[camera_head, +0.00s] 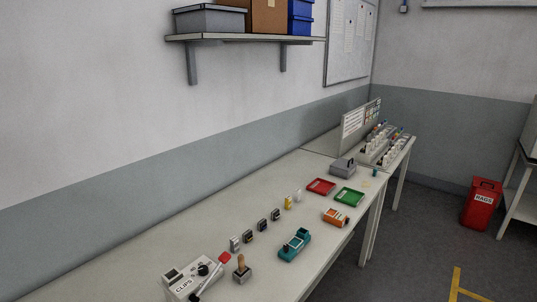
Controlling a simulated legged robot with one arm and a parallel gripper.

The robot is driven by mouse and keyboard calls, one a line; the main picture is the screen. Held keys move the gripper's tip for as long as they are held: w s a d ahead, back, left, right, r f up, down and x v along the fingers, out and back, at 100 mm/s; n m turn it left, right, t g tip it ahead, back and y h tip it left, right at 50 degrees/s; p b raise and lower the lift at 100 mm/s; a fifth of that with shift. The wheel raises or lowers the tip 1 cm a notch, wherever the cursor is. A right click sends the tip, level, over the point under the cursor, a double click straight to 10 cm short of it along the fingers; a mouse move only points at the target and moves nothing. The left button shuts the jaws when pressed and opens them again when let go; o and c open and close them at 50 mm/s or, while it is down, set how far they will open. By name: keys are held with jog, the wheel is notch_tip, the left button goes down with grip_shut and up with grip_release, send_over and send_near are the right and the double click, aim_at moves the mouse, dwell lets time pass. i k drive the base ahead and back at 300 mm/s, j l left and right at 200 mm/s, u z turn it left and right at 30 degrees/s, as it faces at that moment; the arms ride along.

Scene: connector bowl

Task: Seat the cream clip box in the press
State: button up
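A pale machine labelled CLIPS (184,285) stands at the near left end of the table, with a black knob and a red-tipped lever (224,259); it looks like the press. A row of small upright boxes runs along the table beyond it. A small whitish box (298,196) at the far end of the row may be the cream clip box, but its shade is hard to tell at this size. A yellow box (288,203) stands next to it. My gripper is not in view.
Several grey and dark boxes (262,225) continue the row. A shelf (245,39) hangs above.

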aim_at(177, 287)
jog(key=u, duration=1.3)
jog(key=z, duration=0.45)
jog(key=i+j+z, duration=0.1)
jog(key=j+z, duration=0.15)
jog(key=z, duration=0.2)
jog(key=i+j+z, duration=0.1)
jog(key=j+z, duration=0.15)
jog(key=z, duration=0.15)
